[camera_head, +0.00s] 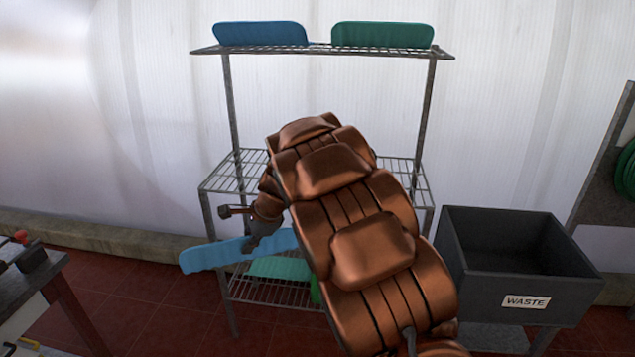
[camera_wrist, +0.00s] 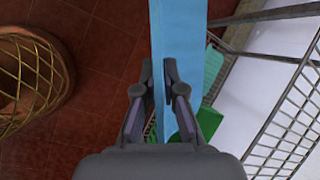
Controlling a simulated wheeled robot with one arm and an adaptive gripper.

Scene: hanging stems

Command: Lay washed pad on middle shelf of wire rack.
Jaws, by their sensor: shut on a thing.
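The wire rack (camera_head: 235,110) stands against the pale wall in the head view. Its middle shelf (camera_head: 228,174) shows bare wire on the left; my arm hides much of the rest. My gripper (camera_head: 252,246) is shut on a light blue pad (camera_head: 208,257), in front of the rack and below the level of the middle shelf in the picture. The pad is long, and part of it is hidden behind my arm. In the wrist view, my gripper (camera_wrist: 168,95) has a finger on each side of the blue pad (camera_wrist: 180,30), which is seen edge-on.
The top shelf (camera_head: 322,53) bears a blue pad (camera_head: 260,34) and a green pad (camera_head: 382,35). A green pad (camera_head: 280,268) lies on the bottom shelf (camera_head: 262,291). A dark waste bin (camera_head: 480,285) stands right, a table (camera_head: 40,280) left.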

